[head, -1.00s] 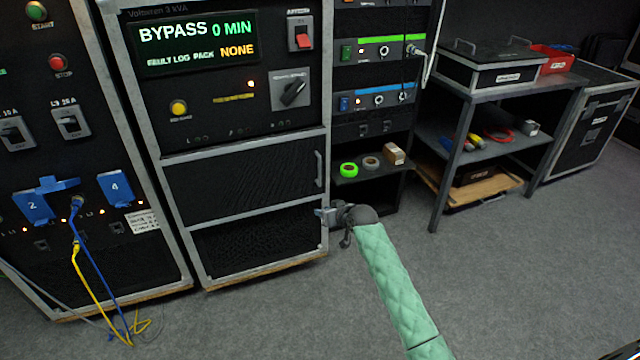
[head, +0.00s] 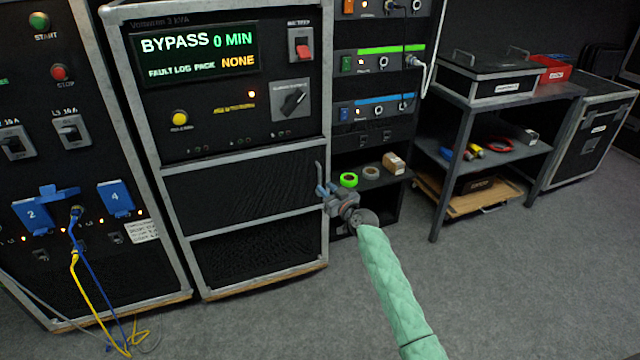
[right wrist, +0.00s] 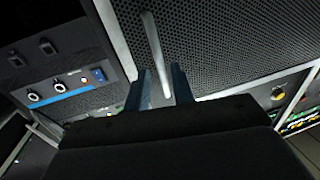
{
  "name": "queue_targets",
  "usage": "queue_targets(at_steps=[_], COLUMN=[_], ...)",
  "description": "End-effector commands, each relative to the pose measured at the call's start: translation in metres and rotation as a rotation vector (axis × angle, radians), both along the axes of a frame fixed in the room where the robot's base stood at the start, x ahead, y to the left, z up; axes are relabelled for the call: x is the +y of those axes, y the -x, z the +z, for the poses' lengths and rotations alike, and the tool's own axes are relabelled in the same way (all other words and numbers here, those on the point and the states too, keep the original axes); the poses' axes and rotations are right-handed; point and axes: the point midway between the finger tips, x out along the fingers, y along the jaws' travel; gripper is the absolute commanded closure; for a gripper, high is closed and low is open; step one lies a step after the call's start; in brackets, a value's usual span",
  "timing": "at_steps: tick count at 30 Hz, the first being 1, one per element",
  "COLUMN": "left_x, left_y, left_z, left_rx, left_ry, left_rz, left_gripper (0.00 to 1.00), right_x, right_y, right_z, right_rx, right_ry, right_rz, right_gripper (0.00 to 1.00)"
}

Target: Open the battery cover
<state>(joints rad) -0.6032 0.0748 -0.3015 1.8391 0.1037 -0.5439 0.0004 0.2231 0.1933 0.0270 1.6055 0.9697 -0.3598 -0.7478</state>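The battery cover (head: 240,190) is a black mesh panel on the front of the UPS cabinet, below the BYPASS display; it looks closed. Its upright grey handle (head: 319,178) is at the panel's right edge. My right gripper (head: 322,190) is at the lower part of this handle, its arm in a green quilted sleeve. In the right wrist view, the two fingers (right wrist: 162,85) are apart, with the lower end of the handle (right wrist: 156,50) between them. I see no clear contact with the handle. My left gripper is in neither view.
A rack (head: 368,190) with green tape and a small box on its shelf stands just right of the handle. A grey table (head: 470,98) is farther right. A panel with blue plugs (head: 33,214) and hanging cables stands left.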

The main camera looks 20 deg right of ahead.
Motion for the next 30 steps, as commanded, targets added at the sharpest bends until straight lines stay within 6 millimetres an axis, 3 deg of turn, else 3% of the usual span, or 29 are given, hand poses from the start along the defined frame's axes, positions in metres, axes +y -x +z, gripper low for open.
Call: queue_targets(at_steps=[9, 22, 23, 26, 30], left_x=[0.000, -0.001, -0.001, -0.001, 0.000], left_y=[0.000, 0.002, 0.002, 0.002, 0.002], left_z=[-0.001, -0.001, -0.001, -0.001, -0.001], left_rx=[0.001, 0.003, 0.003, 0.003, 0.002], left_ry=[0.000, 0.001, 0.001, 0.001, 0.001], left_rz=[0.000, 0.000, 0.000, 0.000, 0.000], left_gripper=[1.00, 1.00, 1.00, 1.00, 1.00], right_x=[0.009, 0.010, 0.010, 0.010, 0.010], right_y=[-0.037, -0.045, -0.045, -0.045, -0.045], right_z=[0.000, 0.000, 0.000, 0.000, 0.000], right_rx=[0.000, 0.001, 0.001, 0.001, 0.001], right_ry=[-0.001, 0.000, 0.000, 0.000, 0.000], right_rz=[0.000, 0.001, 0.001, 0.001, 0.001], right_gripper=[0.76, 0.76, 0.77, 0.97, 1.00])
